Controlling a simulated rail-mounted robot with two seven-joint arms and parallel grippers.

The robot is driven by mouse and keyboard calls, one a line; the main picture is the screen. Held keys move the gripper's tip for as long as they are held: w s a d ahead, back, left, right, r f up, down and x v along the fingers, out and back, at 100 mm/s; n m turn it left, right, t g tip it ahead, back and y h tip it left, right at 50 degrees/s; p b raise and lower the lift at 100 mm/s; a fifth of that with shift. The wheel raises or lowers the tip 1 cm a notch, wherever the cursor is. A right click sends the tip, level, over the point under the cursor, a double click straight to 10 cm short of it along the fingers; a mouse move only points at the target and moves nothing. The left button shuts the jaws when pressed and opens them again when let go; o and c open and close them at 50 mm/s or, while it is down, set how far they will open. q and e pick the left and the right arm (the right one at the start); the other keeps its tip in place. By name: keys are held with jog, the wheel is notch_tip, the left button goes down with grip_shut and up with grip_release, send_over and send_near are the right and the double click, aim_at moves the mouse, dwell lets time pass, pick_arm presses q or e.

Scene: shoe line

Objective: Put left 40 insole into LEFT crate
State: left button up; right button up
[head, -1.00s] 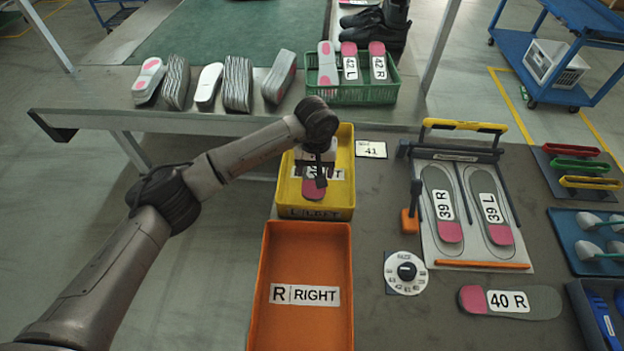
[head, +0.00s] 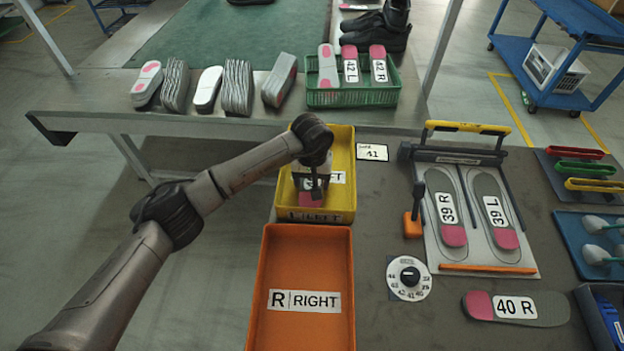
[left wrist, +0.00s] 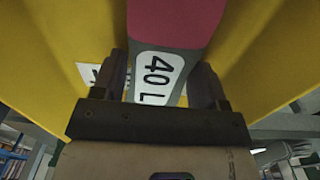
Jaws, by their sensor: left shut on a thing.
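The left 40 insole, grey with a pink end and a "40 L" label, is between the fingers of my left gripper (left wrist: 160,90) in the left wrist view, its label (left wrist: 158,77) facing the camera. In the head view, my left gripper (head: 315,188) is shut on it inside the outline of the yellow LEFT crate (head: 343,143). The insole's pink end (head: 309,201) shows below the fingers; the rest is mostly hidden by the gripper. Yellow walls surround the insole in the wrist view. I cannot tell whether it touches the crate floor. My right gripper is not in view.
The orange RIGHT crate (head: 304,258) stands in front of the yellow crate and is empty. A 40 R insole (head: 545,308) lies on the table at right. A fixture (head: 470,262) holds the 39 R and 39 L insoles. A green basket (head: 350,96) stands behind.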

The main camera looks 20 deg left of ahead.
pick_arm(q)
jog(key=o, duration=0.9)
jog(key=shift+f, duration=0.1)
jog(key=shift+r+p, duration=0.3)
jog(key=shift+r, duration=0.05)
notch_tip(320, 180, up, 12)
jog(key=p, duration=0.3)
jog(key=shift+f, duration=0.2)
